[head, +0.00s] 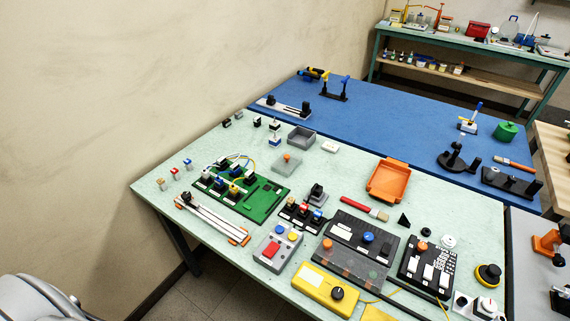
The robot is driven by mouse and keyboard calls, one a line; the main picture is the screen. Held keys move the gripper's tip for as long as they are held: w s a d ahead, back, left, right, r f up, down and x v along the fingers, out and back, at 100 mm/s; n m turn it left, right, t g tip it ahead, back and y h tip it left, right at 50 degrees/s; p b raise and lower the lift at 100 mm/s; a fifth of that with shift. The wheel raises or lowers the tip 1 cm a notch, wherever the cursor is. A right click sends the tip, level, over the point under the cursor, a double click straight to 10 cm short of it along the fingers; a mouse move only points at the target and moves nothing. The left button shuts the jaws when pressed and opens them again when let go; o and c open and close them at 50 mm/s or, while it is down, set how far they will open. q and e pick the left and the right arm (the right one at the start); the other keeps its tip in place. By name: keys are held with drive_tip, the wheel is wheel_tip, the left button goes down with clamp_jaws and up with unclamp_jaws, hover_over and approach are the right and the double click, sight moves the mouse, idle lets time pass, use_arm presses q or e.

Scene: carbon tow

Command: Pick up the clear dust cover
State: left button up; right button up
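A grey, see-through-looking piece with an orange knob (287,162) sits on the pale green table, behind the green circuit board (262,203). A second smoky, see-through panel (350,265) lies at the front of a black unit (362,231), with an orange knob at its left. I cannot tell for certain which of the two is the clear dust cover. Neither of my grippers is in view, and nothing is touching either piece.
An empty grey tray (301,137) and an orange tray (388,180) stand on the pale green table (335,170). A red-handled brush (364,208), a grey button box (278,247) and a yellow box (325,288) lie nearer. A blue mat (400,125) lies behind.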

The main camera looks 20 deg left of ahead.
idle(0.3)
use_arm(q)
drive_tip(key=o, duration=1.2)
